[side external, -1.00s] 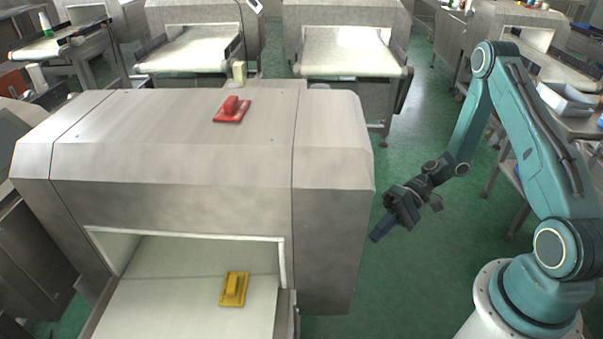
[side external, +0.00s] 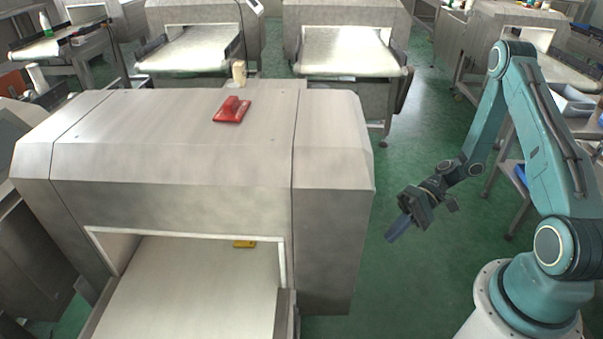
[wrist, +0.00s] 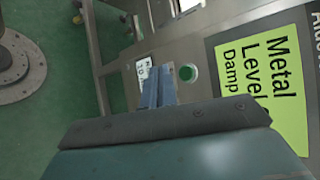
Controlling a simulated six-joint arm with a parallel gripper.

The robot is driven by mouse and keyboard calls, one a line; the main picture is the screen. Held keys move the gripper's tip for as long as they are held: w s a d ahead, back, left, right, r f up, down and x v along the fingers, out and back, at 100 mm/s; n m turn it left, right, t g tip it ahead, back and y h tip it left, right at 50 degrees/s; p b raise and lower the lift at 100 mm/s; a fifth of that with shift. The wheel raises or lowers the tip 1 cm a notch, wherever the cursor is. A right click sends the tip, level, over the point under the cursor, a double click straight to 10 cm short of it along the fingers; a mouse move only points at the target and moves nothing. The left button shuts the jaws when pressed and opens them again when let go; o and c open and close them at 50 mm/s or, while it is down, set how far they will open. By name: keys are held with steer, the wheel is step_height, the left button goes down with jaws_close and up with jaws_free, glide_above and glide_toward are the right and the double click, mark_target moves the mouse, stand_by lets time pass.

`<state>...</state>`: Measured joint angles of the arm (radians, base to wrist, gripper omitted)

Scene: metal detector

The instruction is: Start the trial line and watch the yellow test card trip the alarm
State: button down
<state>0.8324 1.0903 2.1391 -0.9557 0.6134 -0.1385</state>
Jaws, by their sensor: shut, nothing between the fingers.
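The steel metal detector (side external: 170,160) stands at the left of the side view with its tunnel facing the camera. The yellow test card (side external: 244,244) is just inside the tunnel at the far end of the visible belt (side external: 190,295); the tunnel's top edge hides most of it. A red card-like piece (side external: 232,110) lies on top of the detector. My gripper (side external: 393,236) is shut and empty, in the air right of the detector. In the wrist view its fingers (wrist: 158,87) point towards a panel, just left of a round green button (wrist: 188,73), apparently apart from it.
The panel carries a yellow-green label (wrist: 262,85) reading "Metal Level Damp" and a small white label (wrist: 143,72). A cream upright object (side external: 239,72) stands behind the detector. Other conveyor machines (side external: 350,52) stand farther back. Green floor (side external: 400,150) is clear around my gripper.

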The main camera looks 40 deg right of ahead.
steer(key=shift+s+d, duration=0.5)
steer(key=shift+s, duration=0.05)
steer(key=shift+r, duration=0.1)
stand_by(0.3)
step_height(320, 180, up, 18)
steer(key=a+n+g+h, duration=0.15)
steer(key=n+h, duration=0.25)
steer(key=h, duration=0.5)
steer(key=s+a+r+t+h, duration=0.3)
steer(key=s+r+t, duration=0.3)
steer(key=s+r, duration=0.3)
steer(key=shift+s+a+r+n+h, duration=0.25)
steer(key=shift+r+h, duration=0.25)
steer(key=shift+r, duration=1.55)
